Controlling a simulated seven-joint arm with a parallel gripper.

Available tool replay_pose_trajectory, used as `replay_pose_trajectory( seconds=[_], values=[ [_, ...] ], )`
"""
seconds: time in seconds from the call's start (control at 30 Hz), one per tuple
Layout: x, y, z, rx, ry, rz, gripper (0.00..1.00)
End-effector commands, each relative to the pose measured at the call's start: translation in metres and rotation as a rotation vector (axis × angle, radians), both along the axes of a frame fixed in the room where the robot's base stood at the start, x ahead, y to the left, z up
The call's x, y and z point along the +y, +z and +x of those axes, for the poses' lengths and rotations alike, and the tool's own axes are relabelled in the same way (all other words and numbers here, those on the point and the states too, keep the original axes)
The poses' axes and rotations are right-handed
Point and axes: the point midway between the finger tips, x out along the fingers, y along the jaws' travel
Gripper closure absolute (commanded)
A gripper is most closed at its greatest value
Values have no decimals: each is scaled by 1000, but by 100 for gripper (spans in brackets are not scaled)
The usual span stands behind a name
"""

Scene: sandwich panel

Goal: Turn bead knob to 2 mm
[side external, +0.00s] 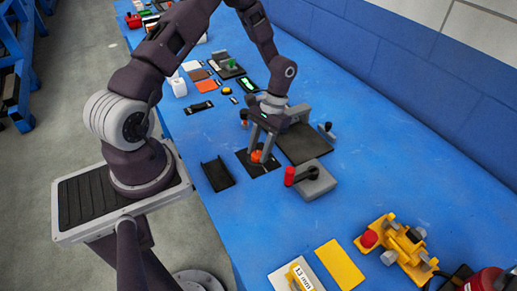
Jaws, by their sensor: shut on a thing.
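The bead knob (257,157) is a small orange knob on a dark flat plate (266,167) on the blue table. My gripper (262,152) points down over it, with its two grey fingers shut on the knob from either side. The fingers partly cover the knob. Any scale or pointer around it is too small to read, so its setting cannot be told.
A grey block with a red-tipped lever (318,184) stands close at right. A black channel (218,174) lies at left, and a dark panel (305,143) behind. A yellow tool (394,242), a yellow sheet (340,264) and a "13 mm" card (309,277) are nearer the camera.

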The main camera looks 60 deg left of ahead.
Motion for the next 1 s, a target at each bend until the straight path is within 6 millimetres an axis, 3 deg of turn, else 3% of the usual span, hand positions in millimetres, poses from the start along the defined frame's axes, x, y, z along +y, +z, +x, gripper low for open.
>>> replay_pose_trajectory(
  seconds=[0.5,1.0],
  values=[
    [-3,1,1,-2,-417,1,100],
    [-4,0,1,-2,-569,0,100]
  ],
)
